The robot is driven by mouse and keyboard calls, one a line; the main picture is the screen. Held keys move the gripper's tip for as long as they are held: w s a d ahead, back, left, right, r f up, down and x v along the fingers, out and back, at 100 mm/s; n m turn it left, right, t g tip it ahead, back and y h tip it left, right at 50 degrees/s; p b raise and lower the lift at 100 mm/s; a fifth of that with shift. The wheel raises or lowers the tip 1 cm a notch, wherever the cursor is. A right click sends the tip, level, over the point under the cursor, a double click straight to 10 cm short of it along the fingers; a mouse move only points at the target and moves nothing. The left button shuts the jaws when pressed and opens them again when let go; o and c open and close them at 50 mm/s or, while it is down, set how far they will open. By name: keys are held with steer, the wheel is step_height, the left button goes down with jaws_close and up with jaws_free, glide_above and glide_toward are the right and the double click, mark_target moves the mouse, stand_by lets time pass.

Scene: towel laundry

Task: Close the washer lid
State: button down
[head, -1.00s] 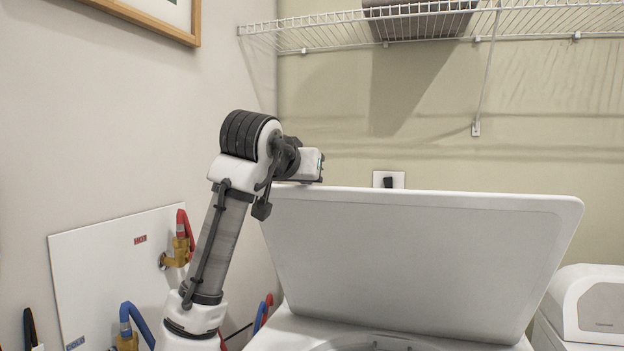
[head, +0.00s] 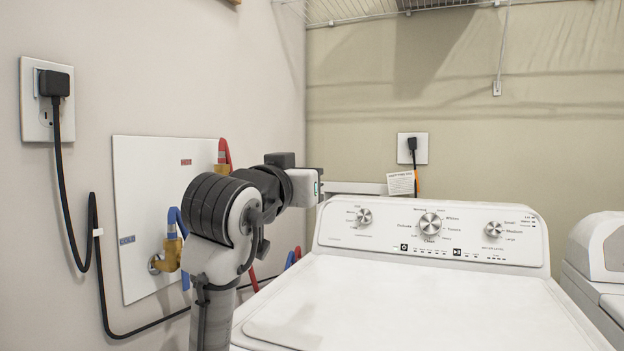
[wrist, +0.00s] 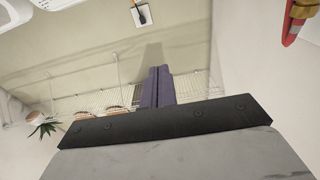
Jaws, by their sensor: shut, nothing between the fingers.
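The washer (head: 335,232) is a white top-loader with three knobs on its control panel. Its white lid (head: 410,305) lies down flat over the top, and no opening shows. The lid's front edge is out of frame. My gripper (head: 304,187) is at the left end of the control panel, above and behind the lid, apart from it. In the wrist view its dark fingers (wrist: 158,72) are together with nothing between them.
A second white machine (head: 600,250) stands at the right. Valves and hoses (head: 170,250) are on the left wall, with a black cord (head: 93,230) nearby. A wire shelf (head: 360,10) is high at the back, and a tag (head: 401,183) hangs behind the panel.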

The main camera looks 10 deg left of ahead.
steer(key=s+f+t+b, duration=0.1)
steer(key=s+f+b, duration=0.1)
steer(key=f+b, duration=0.4)
steer(key=s+a+f+t+h+b, duration=0.1)
steer(key=s+f+t+b, duration=0.1)
steer(key=f+b, duration=0.4)
steer(key=s+f+t+b, duration=0.2)
steer(key=s+f+b, duration=0.2)
steer(key=f+b, duration=0.3)
steer(key=shift+s+a+f+h, duration=0.1)
steer(key=shift+a+f+h, duration=0.1)
steer(key=shift+f, duration=0.7)
steer(key=shift+s+a+f+h, duration=0.1)
steer(key=shift+a+f, duration=0.05)
steer(key=shift+f, duration=0.7)
steer(key=shift+r, duration=0.1)
